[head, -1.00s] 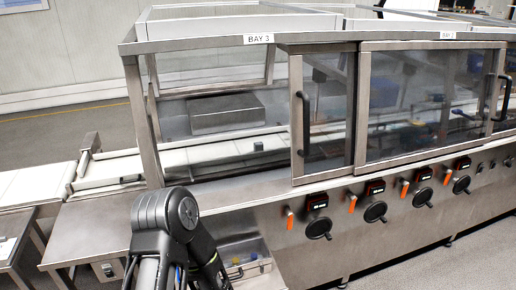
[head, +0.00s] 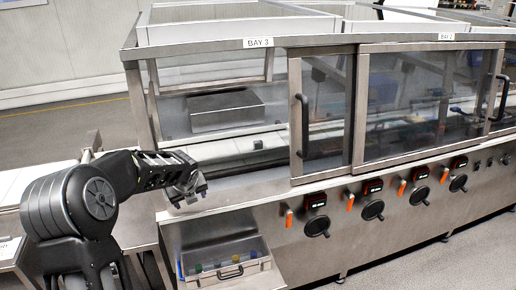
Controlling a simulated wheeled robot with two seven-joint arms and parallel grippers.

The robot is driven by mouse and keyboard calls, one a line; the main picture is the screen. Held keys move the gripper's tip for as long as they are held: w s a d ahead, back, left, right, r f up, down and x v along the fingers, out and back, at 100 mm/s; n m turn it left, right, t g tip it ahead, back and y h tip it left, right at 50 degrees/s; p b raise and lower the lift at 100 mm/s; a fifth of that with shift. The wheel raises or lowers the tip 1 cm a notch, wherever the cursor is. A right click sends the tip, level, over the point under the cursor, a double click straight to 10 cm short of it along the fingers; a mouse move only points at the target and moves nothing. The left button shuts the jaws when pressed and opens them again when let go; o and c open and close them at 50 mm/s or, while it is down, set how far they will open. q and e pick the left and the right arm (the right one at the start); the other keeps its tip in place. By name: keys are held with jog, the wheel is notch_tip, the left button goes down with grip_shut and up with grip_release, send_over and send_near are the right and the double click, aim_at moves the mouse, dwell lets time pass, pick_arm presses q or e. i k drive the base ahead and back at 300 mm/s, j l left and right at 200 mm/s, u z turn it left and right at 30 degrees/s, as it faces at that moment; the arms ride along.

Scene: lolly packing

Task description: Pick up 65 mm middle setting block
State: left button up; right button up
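An open metal case (head: 246,272) with a dark handle sits on the low shelf below the machine front. Small coloured pieces lie in it, among them a green one (head: 198,268) and a blue one (head: 253,254). They may be setting blocks, but they are too small to tell sizes apart. A small dark block (head: 258,144) sits on the conveyor inside the bay. My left gripper (head: 187,194) is in front of the machine's front edge, above and left of the case, apart from it. Its fingers are too unclear to tell open or shut. My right gripper is out of view.
The machine's steel frame, labelled BAY 3, has sliding clear doors (head: 410,103) with dark handles. Orange levers and black knobs (head: 317,227) line its front panel. A grey metal box (head: 225,112) stands inside. Space in front of the case looks clear.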

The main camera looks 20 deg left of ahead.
aim_at(257, 144)
jog(key=i, duration=2)
